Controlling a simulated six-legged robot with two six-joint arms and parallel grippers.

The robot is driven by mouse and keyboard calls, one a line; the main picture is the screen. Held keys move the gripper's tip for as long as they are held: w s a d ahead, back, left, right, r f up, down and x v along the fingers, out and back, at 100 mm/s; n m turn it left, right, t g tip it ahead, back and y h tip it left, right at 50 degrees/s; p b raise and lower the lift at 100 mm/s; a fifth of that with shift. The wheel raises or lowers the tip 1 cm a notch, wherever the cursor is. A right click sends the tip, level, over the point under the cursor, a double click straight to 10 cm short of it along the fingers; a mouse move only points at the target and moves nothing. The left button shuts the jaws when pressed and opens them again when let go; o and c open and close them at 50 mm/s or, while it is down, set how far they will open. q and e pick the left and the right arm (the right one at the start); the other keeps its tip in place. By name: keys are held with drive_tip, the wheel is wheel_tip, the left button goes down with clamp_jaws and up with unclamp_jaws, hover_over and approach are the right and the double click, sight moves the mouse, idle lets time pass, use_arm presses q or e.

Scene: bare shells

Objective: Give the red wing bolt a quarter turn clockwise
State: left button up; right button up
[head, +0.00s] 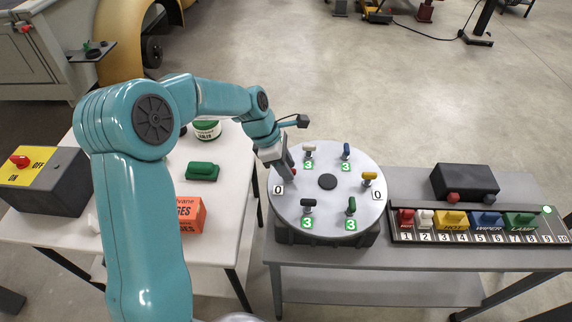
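A round grey plate (327,220) on a dark base stands on the grey table and carries several coloured wing bolts around a dark hub (327,181). My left gripper (289,174) is at the plate's left side, beside the left "0" label (278,189). A small bit of red (293,171) shows at its fingertips; it seems to be the red wing bolt, mostly hidden by the gripper. I cannot tell whether the fingers are closed on it. My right gripper is not in view.
White (308,151), blue (346,151), yellow (369,178), green (351,206) and black (309,206) wing bolts share the plate. A labelled switch strip (480,238) and a black box (465,181) stand to the right. A white table (225,163) with several objects is at left.

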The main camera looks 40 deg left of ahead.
use_arm(q)
drive_tip(key=shift+w+a+f, duration=0.1)
clamp_jaws()
drive_tip(key=m+g+p, duration=0.1)
drive_tip(key=m, duration=0.2)
drive_tip(key=shift+p, duration=0.4)
drive_tip(key=m+g+p, duration=0.1)
drive_tip(key=m, duration=0.1)
drive_tip(key=m+g, duration=0.1)
drive_tip(key=m, duration=0.1)
drive_tip(key=shift+w+m+h+p, duration=0.2)
drive_tip(key=shift+m+h+p, duration=0.1)
drive_tip(key=shift+p, duration=0.05)
drive_tip(key=m, duration=0.2)
drive_tip(key=m+g+p, duration=0.1)
drive_tip(key=m, duration=0.1)
drive_tip(key=shift+w+m+g, duration=0.1)
drive_tip(key=shift+m+g, duration=0.2)
drive_tip(key=shift+f+m+g+y, duration=0.1)
drive_tip(key=shift+m+g+y, duration=0.35)
drive_tip(key=shift+m, duration=0.75)
drive_tip(key=shift+m+g+y, duration=0.35)
drive_tip(key=shift+m+y, duration=0.2)
drive_tip(key=shift+m, duration=0.65)
drive_tip(key=shift+d, duration=0.2)
